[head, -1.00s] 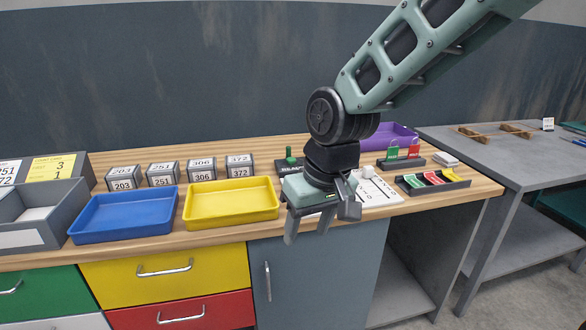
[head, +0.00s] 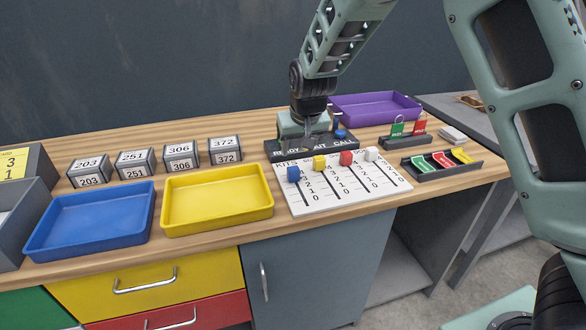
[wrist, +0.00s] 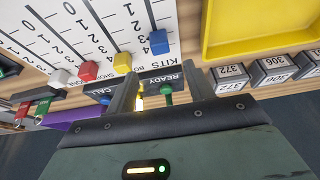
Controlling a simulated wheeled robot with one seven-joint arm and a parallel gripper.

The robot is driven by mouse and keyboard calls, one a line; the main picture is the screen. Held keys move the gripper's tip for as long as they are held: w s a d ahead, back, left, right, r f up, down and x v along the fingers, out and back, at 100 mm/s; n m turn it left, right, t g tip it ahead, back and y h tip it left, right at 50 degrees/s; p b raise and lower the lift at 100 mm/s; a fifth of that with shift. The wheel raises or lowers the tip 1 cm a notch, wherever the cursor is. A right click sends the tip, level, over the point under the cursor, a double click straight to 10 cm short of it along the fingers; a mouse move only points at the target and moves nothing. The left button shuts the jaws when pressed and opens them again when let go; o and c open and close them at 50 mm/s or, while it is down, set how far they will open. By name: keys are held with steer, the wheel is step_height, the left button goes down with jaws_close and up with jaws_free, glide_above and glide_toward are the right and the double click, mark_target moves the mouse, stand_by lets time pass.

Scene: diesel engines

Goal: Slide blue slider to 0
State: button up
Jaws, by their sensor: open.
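The blue slider (head: 293,174) is the leftmost of the sliders on a white board (head: 345,201). My gripper (head: 305,140) is behind the board, over the dark READY/WAIT/CALL panel (head: 354,146). It also shows in the wrist view (wrist: 162,88), open, with a green knob (wrist: 167,95) between its fingers. Whether a finger touches the knob is unclear.
Yellow (head: 319,163), red (head: 346,158) and white (head: 371,154) sliders stand right of the blue one. A yellow tray (head: 218,222) lies left of the board. A dark holder with coloured tags (head: 440,173) is at the right. The space above the board is free.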

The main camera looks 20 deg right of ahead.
mark_target(294, 168)
steer(key=p+x, duration=0.1)
steer(key=x, duration=1)
steer(key=shift+f, duration=0.15)
